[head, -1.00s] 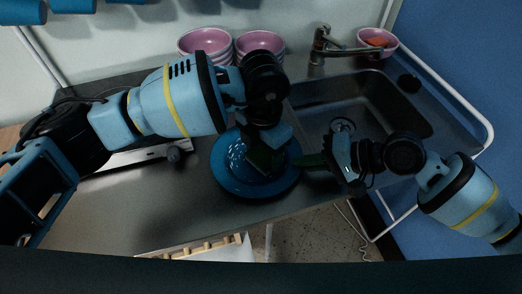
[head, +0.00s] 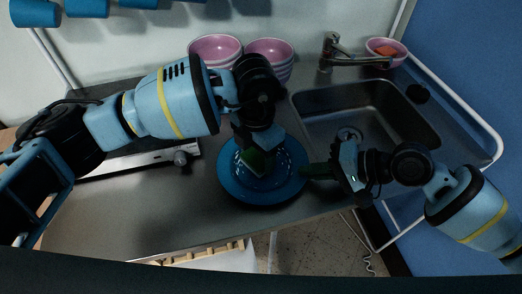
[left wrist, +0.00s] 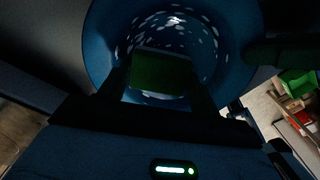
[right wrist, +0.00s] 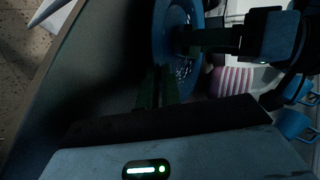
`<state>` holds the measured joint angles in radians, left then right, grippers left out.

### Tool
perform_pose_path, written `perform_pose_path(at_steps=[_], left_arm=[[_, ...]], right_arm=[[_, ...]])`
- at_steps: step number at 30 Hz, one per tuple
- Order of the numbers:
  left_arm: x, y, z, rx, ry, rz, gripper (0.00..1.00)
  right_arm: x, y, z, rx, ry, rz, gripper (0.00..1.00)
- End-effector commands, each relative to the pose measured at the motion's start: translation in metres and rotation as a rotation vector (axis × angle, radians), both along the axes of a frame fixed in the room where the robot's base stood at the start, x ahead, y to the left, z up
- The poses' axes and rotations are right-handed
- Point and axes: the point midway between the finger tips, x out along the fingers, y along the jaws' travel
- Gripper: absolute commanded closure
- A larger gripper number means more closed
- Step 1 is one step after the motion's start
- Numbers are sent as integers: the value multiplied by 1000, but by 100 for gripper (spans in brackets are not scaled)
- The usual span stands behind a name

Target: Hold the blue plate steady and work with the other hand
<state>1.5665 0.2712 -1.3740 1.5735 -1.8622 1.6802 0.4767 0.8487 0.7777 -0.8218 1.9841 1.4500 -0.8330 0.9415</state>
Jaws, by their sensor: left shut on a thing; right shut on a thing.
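The blue plate (head: 232,190), with white speckles inside, is at the middle of the counter near its front edge. It also shows in the left wrist view (left wrist: 98,40) and the right wrist view (right wrist: 160,30). My left gripper (head: 258,150) is over the plate, pointing down, shut on a green sponge (left wrist: 160,73). The sponge is inside the plate; whether it presses on the surface is hard to tell. My right gripper (head: 318,171) reaches in from the right and is shut on the plate's right rim. The exact contact there is dark.
A steel sink (head: 370,115) with a faucet (head: 335,52) lies right of the plate. Two stacks of pink bowls (head: 214,48) stand behind. A pink bowl (head: 375,57) with something orange is at the back right. A stove (head: 140,157) is at the left.

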Motion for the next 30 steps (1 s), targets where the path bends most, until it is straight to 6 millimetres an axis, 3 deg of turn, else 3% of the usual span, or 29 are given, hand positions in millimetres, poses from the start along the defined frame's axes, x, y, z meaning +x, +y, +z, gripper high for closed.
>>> perform_pose_path(at_steps=[8,30], left_arm=[[-1,1,0,6,6,1,59],[1,0,58,2,4,0,59]], right_arm=[[0,-1,-2,-2,5,-1,100],[0,-1,-2,-2,4,-2,100]])
